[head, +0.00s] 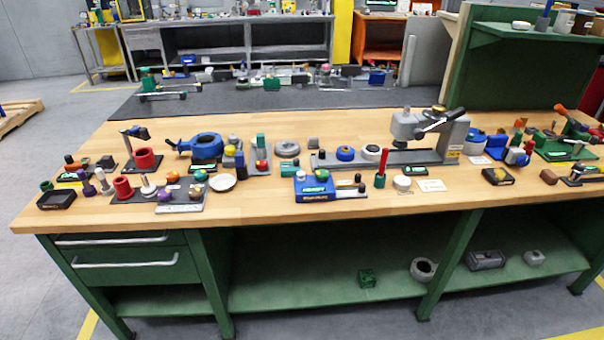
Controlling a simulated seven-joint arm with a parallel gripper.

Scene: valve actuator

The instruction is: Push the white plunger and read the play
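A small white-topped post (148,187) stands upright on a dark plate (128,198) at the left front of the wooden bench. It looks like a plunger, but it is too small to be sure. A short white cylinder (402,183) stands farther right. My gripper is not in view.
A blue ring-shaped body (207,146) stands behind the plate. A grey lever press (430,130) on a long base rises at right centre. A white dish (222,183) lies between the plate and the blue box. The bench's front strip (260,213) is mostly clear.

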